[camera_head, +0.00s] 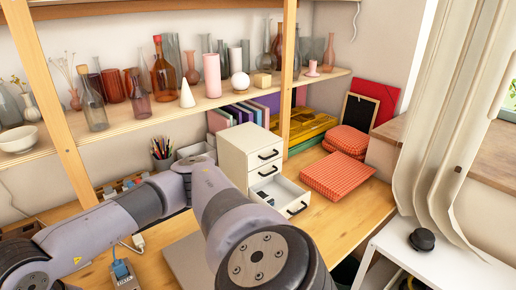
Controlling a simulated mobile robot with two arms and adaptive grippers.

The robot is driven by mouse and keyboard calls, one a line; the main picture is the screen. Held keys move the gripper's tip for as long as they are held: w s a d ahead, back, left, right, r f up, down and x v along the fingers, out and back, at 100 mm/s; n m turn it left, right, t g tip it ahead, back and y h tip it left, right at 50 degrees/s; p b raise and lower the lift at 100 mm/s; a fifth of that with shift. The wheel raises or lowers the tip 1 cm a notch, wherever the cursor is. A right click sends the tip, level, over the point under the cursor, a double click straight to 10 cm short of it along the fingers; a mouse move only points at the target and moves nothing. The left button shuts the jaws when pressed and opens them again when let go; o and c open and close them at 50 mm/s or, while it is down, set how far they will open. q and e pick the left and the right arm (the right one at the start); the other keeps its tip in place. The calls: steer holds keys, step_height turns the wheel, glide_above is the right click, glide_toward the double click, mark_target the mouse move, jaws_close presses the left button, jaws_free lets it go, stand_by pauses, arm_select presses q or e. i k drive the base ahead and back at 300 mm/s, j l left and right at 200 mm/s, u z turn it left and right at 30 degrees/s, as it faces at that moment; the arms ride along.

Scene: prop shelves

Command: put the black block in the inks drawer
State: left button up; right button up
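A small white drawer cabinet (236,158) stands on the wooden desk, with black handles on its drawers. Its bottom drawer (294,188) is pulled out, and the upper drawers look shut. Small dark items (265,198) lie in the open drawer, too small to identify. I cannot read any label that marks the inks drawer. I cannot make out a black block for certain. My arm crosses the lower left and middle, hiding part of the desk. Neither of my grippers shows.
Red checkered boxes (337,175) lie right of the open drawer. A shelf (136,119) with bottles and vases runs above the desk. A pencil cup (162,156) stands left of the cabinet. A round black object (422,240) sits on a white table (455,265) at right.

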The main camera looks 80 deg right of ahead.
mark_target(287, 198)
steer(key=l+z, duration=0.15)
steer(key=z, duration=0.3)
steer(key=l+z, duration=0.2)
steer(key=z, duration=0.3)
steer(key=l+z, duration=0.2)
steer(key=z, duration=0.25)
steer(key=i+l, duration=0.1)
steer(key=l, duration=0.9)
steer(key=i+l, duration=0.15)
steer(key=l, duration=0.35)
